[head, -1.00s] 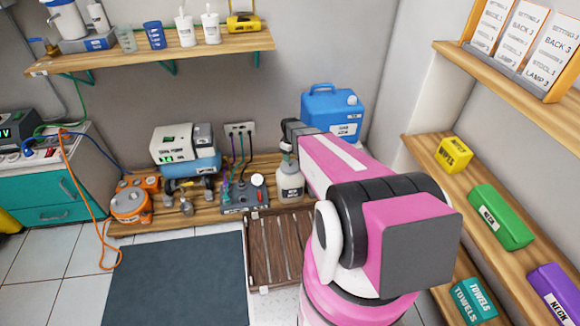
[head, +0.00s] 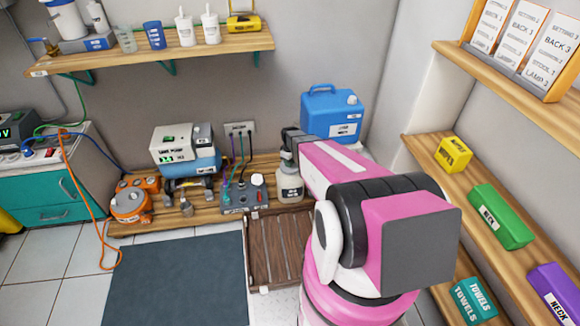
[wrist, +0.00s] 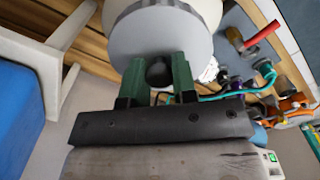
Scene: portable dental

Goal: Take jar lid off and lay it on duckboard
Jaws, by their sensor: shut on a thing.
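The jar (head: 290,187) is a cream-white container with a pale label, standing upright at the right end of the low wooden bench. In the wrist view its round grey lid (wrist: 135,40) faces the camera, with part of the cream jar (wrist: 207,8) behind it. My gripper (wrist: 158,72) has its two green fingers shut on the dark knob in the middle of the lid. In the head view my gripper (head: 287,158) is over the jar top and hides much of the lid. I see no clear gap between lid and jar. The brown slatted duckboard (head: 262,250) lies on the floor in front, bare.
A grey control box (head: 243,198) with cables and a red switch stands just left of the jar. A blue jerrycan (head: 331,115) stands behind it to the right. A dark mat (head: 175,280) lies left of the duckboard. Wooden shelves (head: 500,262) run along the right wall.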

